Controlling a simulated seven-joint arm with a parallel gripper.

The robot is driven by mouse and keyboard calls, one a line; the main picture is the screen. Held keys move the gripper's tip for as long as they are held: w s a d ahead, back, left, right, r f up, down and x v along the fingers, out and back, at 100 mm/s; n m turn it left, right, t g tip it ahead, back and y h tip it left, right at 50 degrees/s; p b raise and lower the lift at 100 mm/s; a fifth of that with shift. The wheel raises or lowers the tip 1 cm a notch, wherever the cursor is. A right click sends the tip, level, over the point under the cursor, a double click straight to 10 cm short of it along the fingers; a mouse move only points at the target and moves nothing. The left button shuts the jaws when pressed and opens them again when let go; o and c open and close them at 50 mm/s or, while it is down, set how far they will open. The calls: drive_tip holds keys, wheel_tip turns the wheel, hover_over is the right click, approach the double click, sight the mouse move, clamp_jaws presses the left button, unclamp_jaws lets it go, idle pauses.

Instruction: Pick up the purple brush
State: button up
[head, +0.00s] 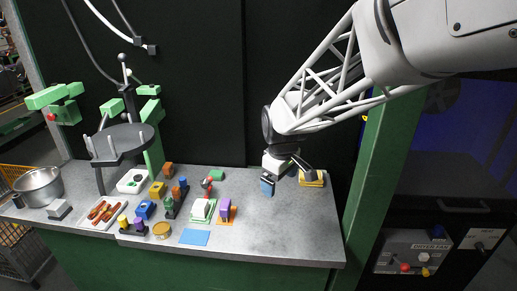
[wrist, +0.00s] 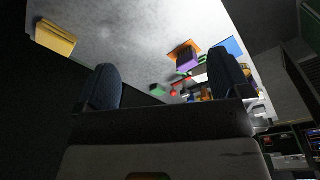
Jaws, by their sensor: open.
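A purple block-shaped object (head: 225,206), which may be the purple brush, stands on an orange piece (head: 233,213) near the middle of the grey counter. Its bristles cannot be made out. In the wrist view the purple object (wrist: 187,62) shows beyond and between the fingers, nearer the right one, against the orange piece (wrist: 184,47). My gripper (head: 287,178) is above the counter to the right of the purple object, apart from it. Its two dark fingers are spread with nothing between them, as the wrist view also shows (wrist: 165,78).
A yellow stack (head: 312,179) lies close to my gripper's right. Left of the purple object are a white-and-green item (head: 202,210), a blue sheet (head: 194,237) and several small coloured objects. A metal pot (head: 39,185) stands at far left. The counter's front right is clear.

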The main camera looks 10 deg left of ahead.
sight(224, 203)
drive_tip(key=w+a+f+n, duration=0.2)
drive_tip(key=w+a+f, duration=0.1)
drive_tip(key=a, duration=0.3)
drive_tip(key=w+a+f+n, duration=0.2)
drive_tip(key=a+f, duration=0.4)
drive_tip(key=w+a+f+n+g, duration=0.1)
drive_tip(key=w+a+f+n, duration=0.1)
drive_tip(key=a+f, duration=0.3)
drive_tip(key=shift+w+a+f+n, duration=0.2)
drive_tip(key=shift+w+a+n, duration=0.2)
drive_tip(key=shift+w+a, duration=0.5)
drive_tip(key=shift+s+a, duration=0.1)
drive_tip(key=shift+f, duration=1.3)
drive_tip(key=shift+s+d+f, duration=0.1)
drive_tip(key=shift+d+f, duration=0.05)
drive_tip(key=shift+f, duration=1.15)
drive_tip(key=shift+s+d+f, duration=0.1)
drive_tip(key=shift+d+f, duration=0.05)
drive_tip(key=shift+f, duration=1.15)
drive_tip(key=c, duration=1)
